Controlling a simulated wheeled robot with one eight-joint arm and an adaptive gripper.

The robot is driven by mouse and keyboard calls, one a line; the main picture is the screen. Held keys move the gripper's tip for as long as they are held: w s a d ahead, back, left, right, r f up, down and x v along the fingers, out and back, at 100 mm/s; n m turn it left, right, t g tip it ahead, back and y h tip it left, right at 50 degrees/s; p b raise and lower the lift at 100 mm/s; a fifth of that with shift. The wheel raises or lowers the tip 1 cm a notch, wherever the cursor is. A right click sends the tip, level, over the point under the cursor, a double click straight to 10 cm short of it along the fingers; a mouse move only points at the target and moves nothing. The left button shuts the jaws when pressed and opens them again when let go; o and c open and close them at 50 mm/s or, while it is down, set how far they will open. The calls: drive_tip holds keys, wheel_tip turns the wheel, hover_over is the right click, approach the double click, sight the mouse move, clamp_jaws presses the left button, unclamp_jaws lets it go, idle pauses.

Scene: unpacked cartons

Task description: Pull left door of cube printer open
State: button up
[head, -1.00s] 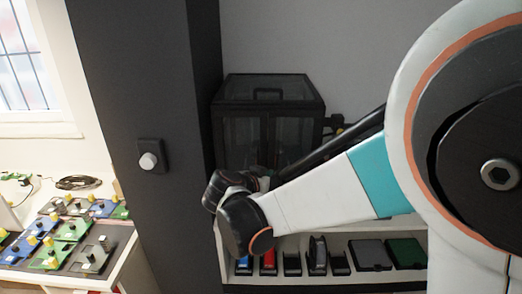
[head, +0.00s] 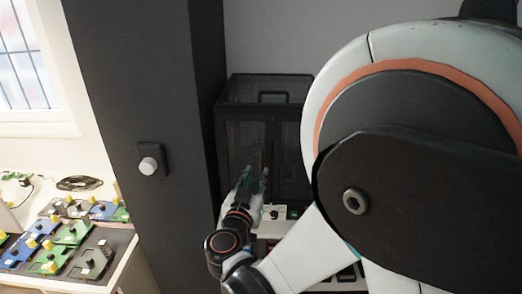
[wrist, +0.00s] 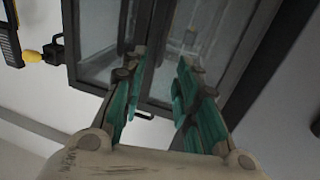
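The cube printer (head: 222,105) is a black-framed box with dark see-through panels, standing against the wall beside the dark column. Its left door (head: 237,142) looks shut in the head view. My gripper (head: 256,166) is in front of the doors, near the middle frame bar, fingers pointing at the printer. In the wrist view the printer frame (wrist: 86,88) appears turned over. There my gripper (wrist: 160,85) is open, its two teal fingers apart, with dark door frame bars beyond them. I cannot tell whether a finger touches the door. I cannot make out a door handle.
A dark column (head: 150,80) with a round white knob (head: 149,164) stands close to the printer's left. A side table with several green and blue boards (head: 70,232) is at the left. A yellow-and-black part (wrist: 32,56) sits beside the printer in the wrist view.

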sight(262, 164)
drive_tip(key=x, duration=0.6)
drive_tip(key=shift+w+d, duration=0.1)
drive_tip(key=shift+w, duration=0.15)
clamp_jaws()
